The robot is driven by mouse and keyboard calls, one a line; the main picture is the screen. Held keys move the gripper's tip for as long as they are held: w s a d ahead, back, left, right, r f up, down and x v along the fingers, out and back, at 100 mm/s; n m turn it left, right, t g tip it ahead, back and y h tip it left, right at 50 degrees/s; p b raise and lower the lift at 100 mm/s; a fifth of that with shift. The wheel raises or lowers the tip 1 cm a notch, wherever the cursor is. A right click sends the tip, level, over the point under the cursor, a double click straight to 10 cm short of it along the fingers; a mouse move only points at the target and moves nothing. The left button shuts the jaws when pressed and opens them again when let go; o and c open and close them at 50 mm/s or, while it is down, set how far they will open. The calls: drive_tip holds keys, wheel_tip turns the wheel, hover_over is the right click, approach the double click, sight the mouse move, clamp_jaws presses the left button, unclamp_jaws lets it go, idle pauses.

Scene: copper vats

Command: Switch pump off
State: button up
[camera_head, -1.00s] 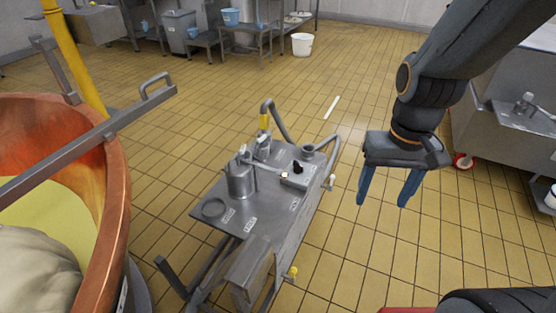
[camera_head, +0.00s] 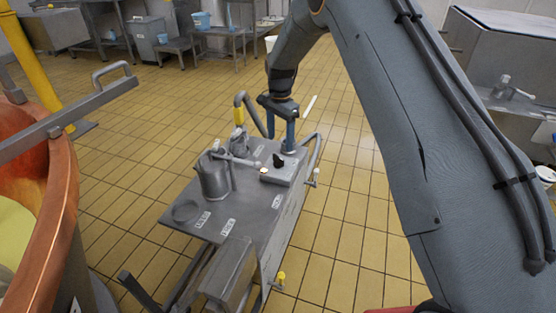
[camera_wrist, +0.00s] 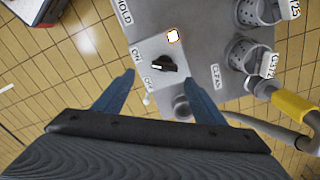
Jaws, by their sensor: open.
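The pump cart (camera_head: 250,207) stands on the floor in mid-view, with a small switch box (camera_head: 283,173) on its top. The box carries a black rotary knob (camera_head: 279,160), which shows in the wrist view (camera_wrist: 166,65) with a white mark on its left end. The ON label (camera_wrist: 137,56) and OFF label (camera_wrist: 149,84) lie left of it; I cannot tell exactly which the mark points at. A lamp (camera_wrist: 173,37) glows beside the knob. My gripper (camera_head: 280,138) is open and empty above the cart's far end. In the wrist view its blue fingers (camera_wrist: 160,76) point toward the knob from either side, apart from it.
A copper vat (camera_head: 50,215) stands at the left, with a metal bar across it. Metal cylinders (camera_wrist: 247,55) and a yellow-gripped pipe (camera_wrist: 295,103) stand near the switch box.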

sight(278, 157)
drive_tip(key=shift+w+a+f, duration=0.2)
drive_tip(key=shift+f, duration=0.2)
drive_tip(key=shift+w+a+f, duration=0.15)
drive_tip(key=shift+w+f, duration=0.05)
drive_tip(key=shift+f, duration=3.7)
